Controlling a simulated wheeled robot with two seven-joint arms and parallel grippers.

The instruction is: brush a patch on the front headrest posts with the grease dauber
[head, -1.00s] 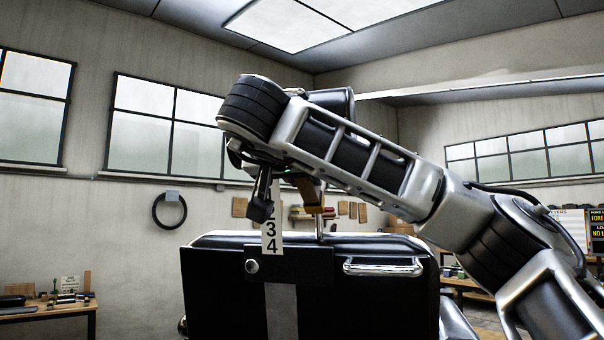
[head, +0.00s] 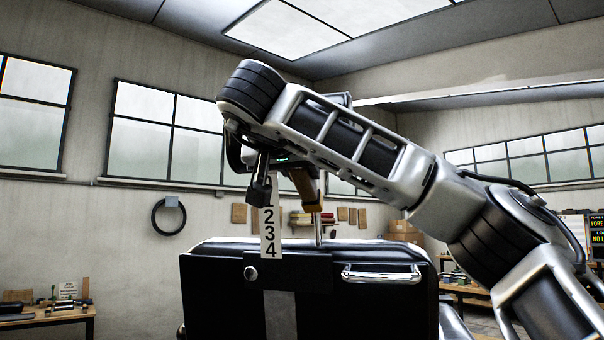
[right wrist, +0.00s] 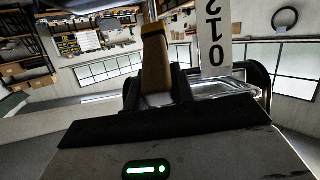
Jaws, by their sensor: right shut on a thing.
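My right gripper (head: 284,182) hangs over the top of the black chair back, shut on the grease dauber. The dauber's brown handle (head: 306,188) points down; it also shows in the right wrist view (right wrist: 155,60). Its lower end meets the line of a thin bright metal headrest post (head: 318,229), and I cannot tell whether they touch. A white number strip (head: 270,232) stands upright left of the post, and shows upside down in the right wrist view (right wrist: 213,40). No grease patch can be made out. My left gripper is out of view.
The black chair back (head: 220,290) fills the lower middle, with a chrome handle (head: 382,275) at its upper right. A workbench (head: 50,316) stands at the lower left, with small items on it. The air left of the chair is free.

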